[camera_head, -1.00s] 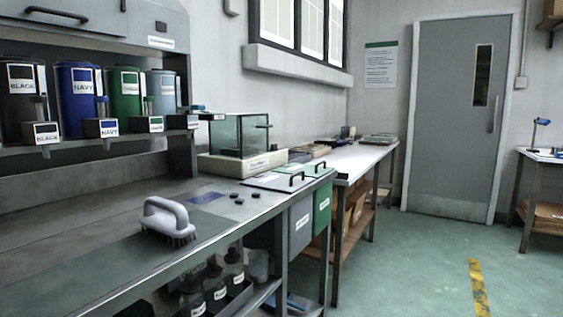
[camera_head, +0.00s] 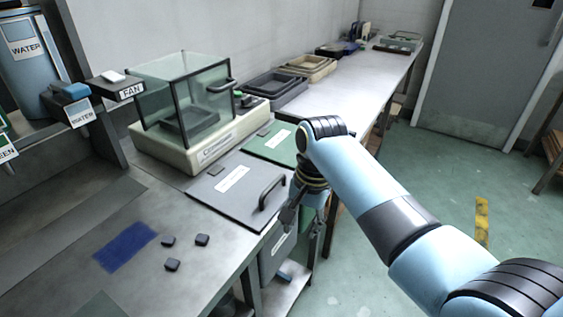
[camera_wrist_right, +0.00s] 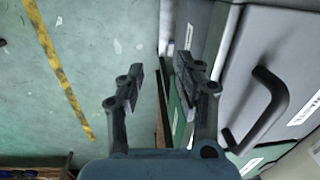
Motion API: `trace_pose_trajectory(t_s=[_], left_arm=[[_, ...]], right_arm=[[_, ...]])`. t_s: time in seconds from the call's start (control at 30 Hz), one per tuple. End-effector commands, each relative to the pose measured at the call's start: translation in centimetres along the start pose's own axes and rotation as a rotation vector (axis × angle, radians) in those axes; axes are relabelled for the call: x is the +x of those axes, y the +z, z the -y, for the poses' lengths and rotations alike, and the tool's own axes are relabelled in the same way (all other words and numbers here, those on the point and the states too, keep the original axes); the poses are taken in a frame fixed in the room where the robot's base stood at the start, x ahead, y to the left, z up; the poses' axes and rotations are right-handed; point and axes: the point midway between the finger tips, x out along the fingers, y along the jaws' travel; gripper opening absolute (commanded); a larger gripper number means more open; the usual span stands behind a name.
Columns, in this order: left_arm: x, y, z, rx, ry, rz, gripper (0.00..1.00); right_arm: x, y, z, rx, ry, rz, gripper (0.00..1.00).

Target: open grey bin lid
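The grey bin lid (camera_head: 226,203) lies flat and shut in the bench top, with a white label and a dark bar handle (camera_head: 271,191) near its front edge. The grey bin's front (camera_head: 272,255) shows below it. My right gripper (camera_head: 290,214) points down just right of the handle, apart from it, past the bench's front edge. In the right wrist view, my right gripper (camera_wrist_right: 160,76) has its fingers spread with nothing between them. The handle (camera_wrist_right: 279,105) stands to the right of both fingers there. My left gripper is not in view.
A green lid (camera_head: 262,152) lies beyond the grey one, partly behind my right arm. A glass-sided box on a cream base (camera_head: 160,150) stands behind the lids. Several small black pieces (camera_head: 202,240) and a blue patch (camera_head: 125,247) lie nearer on the bench.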

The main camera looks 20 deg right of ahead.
Motion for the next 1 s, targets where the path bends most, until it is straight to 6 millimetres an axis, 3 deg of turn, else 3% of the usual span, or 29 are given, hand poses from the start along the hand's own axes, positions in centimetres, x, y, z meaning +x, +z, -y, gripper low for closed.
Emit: trace_pose_trajectory(t_s=[0.03, 0.1, 0.2, 0.3, 0.43, 0.8, 1.0], left_arm=[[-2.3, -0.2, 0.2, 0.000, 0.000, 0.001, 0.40], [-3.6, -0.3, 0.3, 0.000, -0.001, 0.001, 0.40], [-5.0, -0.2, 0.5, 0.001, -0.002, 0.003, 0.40], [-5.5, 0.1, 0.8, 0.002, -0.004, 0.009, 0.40], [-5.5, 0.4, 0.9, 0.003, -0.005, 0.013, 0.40], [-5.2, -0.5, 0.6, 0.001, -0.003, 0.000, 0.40], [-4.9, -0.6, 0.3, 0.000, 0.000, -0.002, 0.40]], right_arm=[[-5.3, -0.5, 2.0, 0.032, -0.016, -0.001, 0.34], [-10.0, -0.9, 3.9, 0.067, -0.034, -0.003, 0.34], [-14.4, -1.8, 6.1, 0.080, -0.069, -0.020, 0.34], [-16.4, -2.3, 7.3, 0.079, -0.093, -0.035, 0.34], [-15.8, -2.5, 7.7, 0.077, -0.099, -0.039, 0.34], [-8.6, -2.8, 8.4, 0.076, -0.098, -0.039, 0.34], [-6.4, -2.9, 8.6, 0.076, -0.100, -0.040, 0.34]])
